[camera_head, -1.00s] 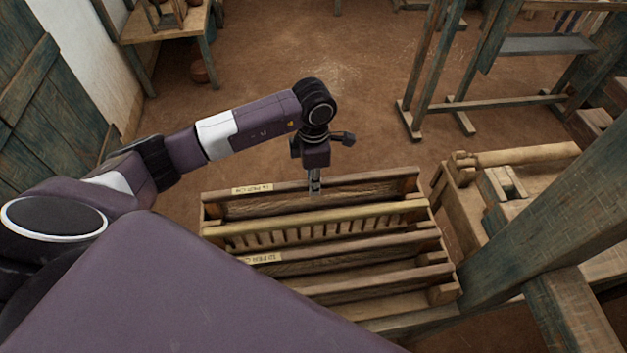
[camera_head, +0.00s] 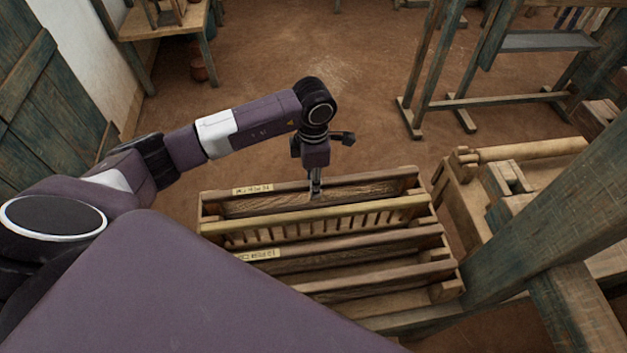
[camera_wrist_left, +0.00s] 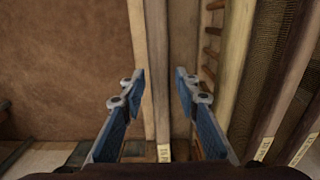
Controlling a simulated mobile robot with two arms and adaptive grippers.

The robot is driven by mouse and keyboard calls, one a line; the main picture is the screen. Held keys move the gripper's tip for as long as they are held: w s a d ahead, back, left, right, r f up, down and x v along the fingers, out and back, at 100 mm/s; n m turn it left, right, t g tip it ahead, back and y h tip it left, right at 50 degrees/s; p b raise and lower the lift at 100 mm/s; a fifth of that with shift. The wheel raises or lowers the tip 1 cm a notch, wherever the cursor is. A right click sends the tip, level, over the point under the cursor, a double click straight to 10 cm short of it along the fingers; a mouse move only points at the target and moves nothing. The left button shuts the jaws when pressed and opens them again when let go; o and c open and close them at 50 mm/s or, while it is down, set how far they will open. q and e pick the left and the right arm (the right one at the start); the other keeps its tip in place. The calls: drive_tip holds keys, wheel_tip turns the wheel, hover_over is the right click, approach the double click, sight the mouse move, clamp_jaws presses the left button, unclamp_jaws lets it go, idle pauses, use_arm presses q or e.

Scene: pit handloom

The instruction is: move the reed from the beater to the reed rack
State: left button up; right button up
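The reed rack (camera_head: 206,213) is a low wooden frame with parallel slots and paper labels, below my left arm in the head view. My left gripper (camera_head: 315,192) points down over its far slot. In the left wrist view the gripper (camera_wrist_left: 161,84) is open, with its two blue-grey fingers apart over a labelled wooden strip (camera_wrist_left: 157,60) and the dark slot beside it. I see nothing clamped between them. Fine-meshed reeds (camera_wrist_left: 272,55) stand in slots on the right of that view. I cannot tell which one the task means. The beater cannot be made out, and my right gripper is not in view.
A light bar with pegs (camera_head: 330,216) crosses the rack just in front of the gripper. A wooden loom frame (camera_head: 545,225) stands close on the right. A small table (camera_head: 160,25) is at the back left. The earth floor behind the rack is clear.

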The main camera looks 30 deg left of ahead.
use_arm(q)
drive_tip(key=shift+o, duration=0.4)
drive_tip(key=shift+f, duration=0.1)
wheel_tip(320, 180, up, 12)
idle(0.3)
idle(0.5)
